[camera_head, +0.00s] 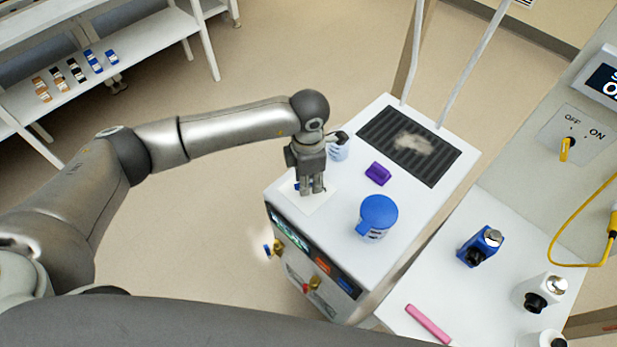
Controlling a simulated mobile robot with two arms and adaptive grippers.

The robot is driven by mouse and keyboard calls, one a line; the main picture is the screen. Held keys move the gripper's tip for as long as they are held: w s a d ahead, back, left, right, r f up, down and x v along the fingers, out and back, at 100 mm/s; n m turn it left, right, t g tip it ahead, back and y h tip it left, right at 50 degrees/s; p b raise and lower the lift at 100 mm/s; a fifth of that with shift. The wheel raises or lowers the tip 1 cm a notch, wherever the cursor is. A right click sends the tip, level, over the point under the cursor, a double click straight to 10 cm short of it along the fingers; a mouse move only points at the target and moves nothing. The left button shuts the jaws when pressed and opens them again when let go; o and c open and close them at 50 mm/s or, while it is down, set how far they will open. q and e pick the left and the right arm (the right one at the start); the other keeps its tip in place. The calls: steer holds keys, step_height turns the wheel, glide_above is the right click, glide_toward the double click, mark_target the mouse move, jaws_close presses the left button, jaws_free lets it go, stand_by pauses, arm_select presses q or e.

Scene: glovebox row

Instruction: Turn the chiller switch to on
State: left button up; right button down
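A white chiller-like cabinet (412,225) stands in the middle, with a dark display and brass fittings on its front. My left gripper (311,191) points down over a pale plate (318,203) at the near left of its top. A small blue part shows beside the fingers; they hide the rest. The fingers look close together, but I cannot tell whether they are shut or touch anything. A yellow-handled rotary switch (566,149) marked OFF and ON is on a grey panel at the right. Its handle hangs downward; I cannot tell which device it serves. My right gripper is not in view.
On the cabinet are a blue-lidded jar (377,214), a purple block (378,173) and a dark grille (375,131). A yellow cable hangs at right.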

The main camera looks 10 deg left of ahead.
arm_select(q)
steer(key=shift+r, duration=0.1)
step_height(320, 180, up, 12)
stand_by(0.6)
stand_by(0.7)
